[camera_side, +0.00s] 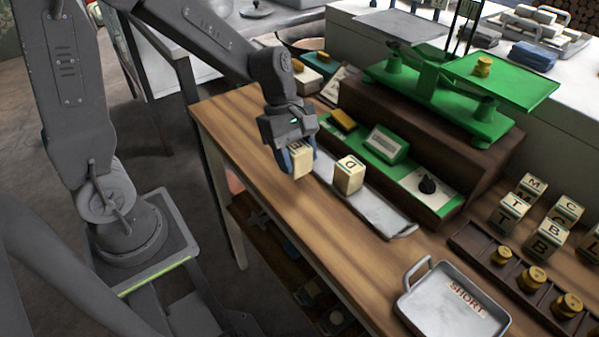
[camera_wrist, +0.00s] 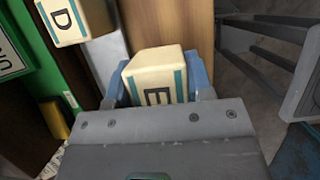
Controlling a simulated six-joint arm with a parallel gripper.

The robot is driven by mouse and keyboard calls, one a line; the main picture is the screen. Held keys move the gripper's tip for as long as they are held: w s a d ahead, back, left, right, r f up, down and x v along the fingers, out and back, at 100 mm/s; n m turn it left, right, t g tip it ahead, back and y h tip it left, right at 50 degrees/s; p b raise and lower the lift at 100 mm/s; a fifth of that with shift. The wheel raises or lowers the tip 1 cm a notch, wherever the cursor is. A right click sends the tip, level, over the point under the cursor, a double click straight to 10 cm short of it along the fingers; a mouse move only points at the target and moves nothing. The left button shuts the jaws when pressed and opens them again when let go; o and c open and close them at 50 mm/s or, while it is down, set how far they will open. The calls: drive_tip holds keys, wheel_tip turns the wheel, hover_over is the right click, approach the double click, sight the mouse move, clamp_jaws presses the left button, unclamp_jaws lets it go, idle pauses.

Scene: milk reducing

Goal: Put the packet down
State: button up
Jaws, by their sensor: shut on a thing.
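My gripper (camera_side: 297,160) is shut on a cream packet with teal edges (camera_side: 303,161), over the left part of the wooden table. In the wrist view the packet (camera_wrist: 157,76) shows a letter E between my blue fingers (camera_wrist: 160,85). From these views I cannot tell whether its underside touches the table. A second packet (camera_side: 348,174), marked D, stands on a long metal tray (camera_side: 386,217) just right of my gripper; it also shows in the wrist view (camera_wrist: 75,18).
A green balance scale (camera_side: 440,95) stands on a dark wooden box behind the long tray. A metal tray labelled SHORT (camera_side: 440,312) lies at the front right. Several lettered packets (camera_side: 548,238) and brass weights (camera_side: 533,277) are at the right. Bare wood (camera_side: 290,215) lies in front of my gripper.

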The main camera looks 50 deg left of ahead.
sight(299, 174)
drive_tip(key=shift+d+f, duration=0.2)
drive_tip(key=shift+d, duration=0.05)
drive_tip(key=shift+f, duration=2)
drive_tip(key=shift+f, duration=0.15)
drive_tip(key=o, duration=0.7)
drive_tip(key=shift+w, duration=0.1)
